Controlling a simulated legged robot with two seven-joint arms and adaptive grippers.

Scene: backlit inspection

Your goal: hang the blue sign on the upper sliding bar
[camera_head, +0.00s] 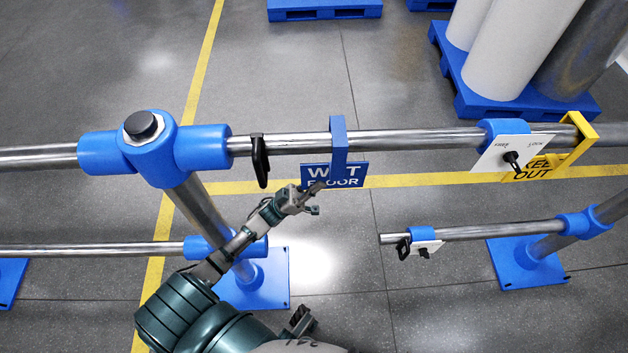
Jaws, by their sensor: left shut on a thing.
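The blue sign (352,182), lettered "WET FLOOR", is upright below the upper sliding bar (288,144). Its blue hook (338,140) crosses the bar and its top shows just above it. I cannot tell whether the hook rests on the bar. My left gripper (314,196) is shut on the sign at its lower left and covers some of the lettering.
A black latch handle (260,160) hangs from the bar left of the sign. A yellow "KEEP OUT" sign (578,140) and a white plate (505,150) are at the right. A lower bar (480,232) ends in mid-air. Blue pallets (480,98) stand behind.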

